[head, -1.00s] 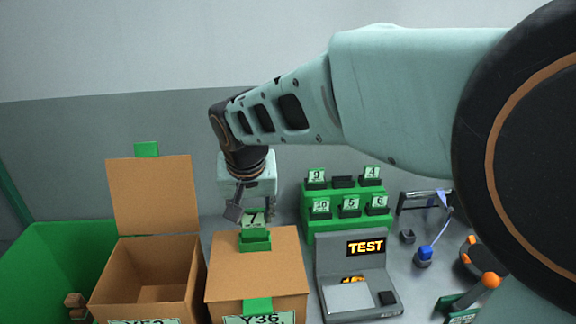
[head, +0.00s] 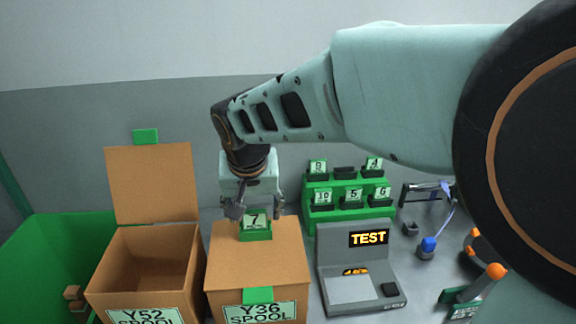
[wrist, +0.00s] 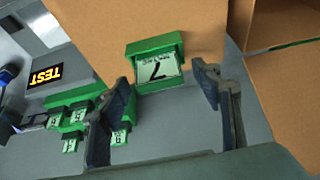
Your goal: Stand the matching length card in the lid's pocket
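A pale card marked 7 (head: 254,220) stands upright in the green pocket (head: 256,236) on the closed lid of the box labelled Y36 SPOOL (head: 225,265). In the wrist view the card (wrist: 157,68) sits within the green pocket (wrist: 152,45). My gripper (head: 257,211) is just above and behind the card. Its two fingers are spread apart, one on each side of the card and pocket, with visible gaps, so it is open and empty. The wrist view shows the open fingers (wrist: 163,76) too.
A green stepped rack (head: 345,228) at the back holds other cards, including 10, 5 and 6; one upper holder looks empty. A grey device with a TEST display (head: 335,250) stands right of the box. An open box labelled Y52 (head: 120,270) and a green bin (head: 45,250) are left.

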